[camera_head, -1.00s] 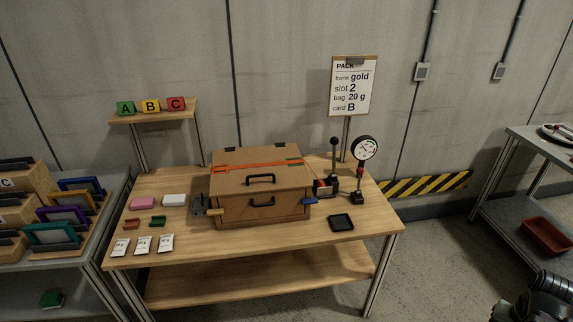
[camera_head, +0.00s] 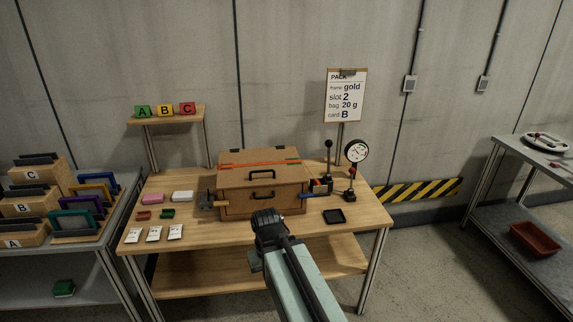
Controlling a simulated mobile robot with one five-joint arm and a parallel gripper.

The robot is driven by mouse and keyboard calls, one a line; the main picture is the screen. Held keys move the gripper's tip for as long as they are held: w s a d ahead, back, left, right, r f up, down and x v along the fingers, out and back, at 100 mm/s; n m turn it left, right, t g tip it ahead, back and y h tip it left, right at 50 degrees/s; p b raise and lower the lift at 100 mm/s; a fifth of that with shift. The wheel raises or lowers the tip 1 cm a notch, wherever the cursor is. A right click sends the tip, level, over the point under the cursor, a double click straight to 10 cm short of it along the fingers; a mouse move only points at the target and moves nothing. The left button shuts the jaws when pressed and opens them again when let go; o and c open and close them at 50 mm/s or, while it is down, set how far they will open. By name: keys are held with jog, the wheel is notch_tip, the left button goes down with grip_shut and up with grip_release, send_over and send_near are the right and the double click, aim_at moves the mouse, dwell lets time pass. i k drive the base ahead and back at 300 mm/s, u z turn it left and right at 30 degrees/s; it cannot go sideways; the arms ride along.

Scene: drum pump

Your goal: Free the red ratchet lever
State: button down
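A brown wooden case (camera_head: 235,204) stands shut on the workbench, with an orange strap (camera_head: 252,163) across its lid. At the case's right side is a small black block with an orange-red part (camera_head: 319,184). Beside it a black ball-topped lever (camera_head: 328,158) stands upright. A dial gauge (camera_head: 356,152) on a stand with a red part is just to the right. I cannot tell for certain which red part is the ratchet lever. My arm reaches in from the bottom, its dark joint in front of the case's lower edge. No gripper fingers show.
A black tray (camera_head: 334,216) lies at the bench's front right. White bags (camera_head: 154,234) and small coloured blocks lie at left. A rack of frames (camera_head: 75,226) stands further left.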

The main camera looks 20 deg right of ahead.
aim_at(352, 171)
jog(key=u, duration=0.35)
jog(key=i, duration=1)
jog(key=z, duration=0.05)
